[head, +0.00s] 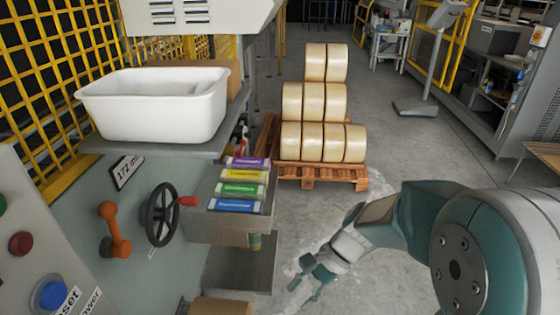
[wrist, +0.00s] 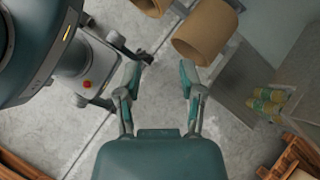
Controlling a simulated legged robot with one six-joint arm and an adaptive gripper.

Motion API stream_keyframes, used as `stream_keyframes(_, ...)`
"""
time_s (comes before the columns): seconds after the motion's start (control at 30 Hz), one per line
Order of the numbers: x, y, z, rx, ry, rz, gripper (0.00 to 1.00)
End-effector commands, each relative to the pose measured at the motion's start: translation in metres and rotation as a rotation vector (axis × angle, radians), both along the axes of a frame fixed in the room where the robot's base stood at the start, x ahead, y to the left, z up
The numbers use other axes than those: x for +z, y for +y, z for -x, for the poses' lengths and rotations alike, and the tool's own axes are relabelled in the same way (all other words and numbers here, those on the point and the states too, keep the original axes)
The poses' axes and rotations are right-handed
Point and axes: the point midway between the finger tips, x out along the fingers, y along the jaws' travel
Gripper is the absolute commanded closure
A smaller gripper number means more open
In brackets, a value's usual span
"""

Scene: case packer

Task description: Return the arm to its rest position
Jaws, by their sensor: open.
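My gripper (head: 312,275) is at the lower middle of the head view, held over the grey floor to the right of the machine. My arm reaches in from the right edge. In the wrist view the two fingers of my gripper (wrist: 160,85) stand wide apart with nothing between them. Beyond the fingertips is bare concrete floor, with brown cardboard rolls (wrist: 205,32) beyond the right finger.
The grey machine has a handwheel (head: 162,214), an orange lever (head: 114,230), a white tub (head: 155,103) and a shelf of coloured boxes (head: 242,189). A pallet (head: 310,178) of stacked tape rolls (head: 325,104) stands behind.

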Motion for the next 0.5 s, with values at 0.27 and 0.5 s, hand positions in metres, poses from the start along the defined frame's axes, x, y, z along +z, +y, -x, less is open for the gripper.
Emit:
stream_keyframes(0.27,0.046,-0.033,0.027,0.231,-0.358,0.17,0.5)
stream_keyframes(0.5,0.08,-0.063,0.048,0.429,-0.646,0.347,0.5)
